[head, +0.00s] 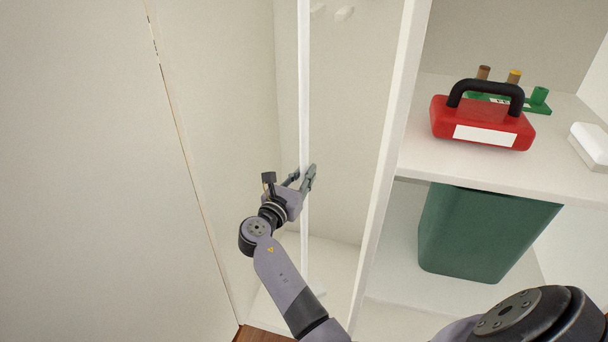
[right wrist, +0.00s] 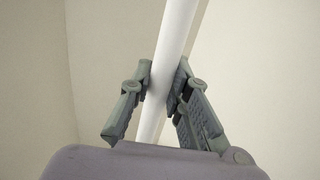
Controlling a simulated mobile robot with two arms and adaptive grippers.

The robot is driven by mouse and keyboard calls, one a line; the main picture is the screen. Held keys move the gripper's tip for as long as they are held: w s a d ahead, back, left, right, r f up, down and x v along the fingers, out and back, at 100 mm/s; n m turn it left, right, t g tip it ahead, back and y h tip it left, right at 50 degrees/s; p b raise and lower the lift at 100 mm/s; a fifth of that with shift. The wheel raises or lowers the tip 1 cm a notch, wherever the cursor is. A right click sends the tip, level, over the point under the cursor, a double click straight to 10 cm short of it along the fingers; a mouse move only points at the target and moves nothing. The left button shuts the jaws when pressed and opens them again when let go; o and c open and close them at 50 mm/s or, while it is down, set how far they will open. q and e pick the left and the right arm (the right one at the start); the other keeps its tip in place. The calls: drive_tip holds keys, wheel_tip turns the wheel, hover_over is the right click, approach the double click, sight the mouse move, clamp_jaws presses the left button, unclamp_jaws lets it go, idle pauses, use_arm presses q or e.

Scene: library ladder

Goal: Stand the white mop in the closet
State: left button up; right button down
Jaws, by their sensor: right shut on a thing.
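The white mop (head: 304,90) shows as a long, thin white pole standing close to upright inside the tall, narrow left compartment of the closet (head: 345,130). Its top runs out of the head view, and its lower end, near the compartment floor, is hard to make out. My right gripper (head: 308,178) is around the pole at mid height, shut on it. In the right wrist view the pole (right wrist: 172,50) passes between the two fingers (right wrist: 160,85), tilted a little in that picture. My left gripper is not in view.
An upright divider (head: 393,130) bounds the compartment on the right. Beyond it, a shelf (head: 420,160) holds a red toolbox (head: 480,124), a green item (head: 539,97) and a white box (head: 590,145). A green bin (head: 480,235) stands below. A pale panel (head: 90,170) fills the left.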

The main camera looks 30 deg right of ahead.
sight(302, 143)
drive_tip(key=c, duration=1.7)
unclamp_jaws()
drive_tip(key=shift+r, duration=0.1)
drive_tip(key=shift+o, duration=1.3)
drive_tip(key=shift+f, duration=0.25)
wheel_tip(302, 143, up, 10)
drive_tip(key=shift+r, duration=0.2)
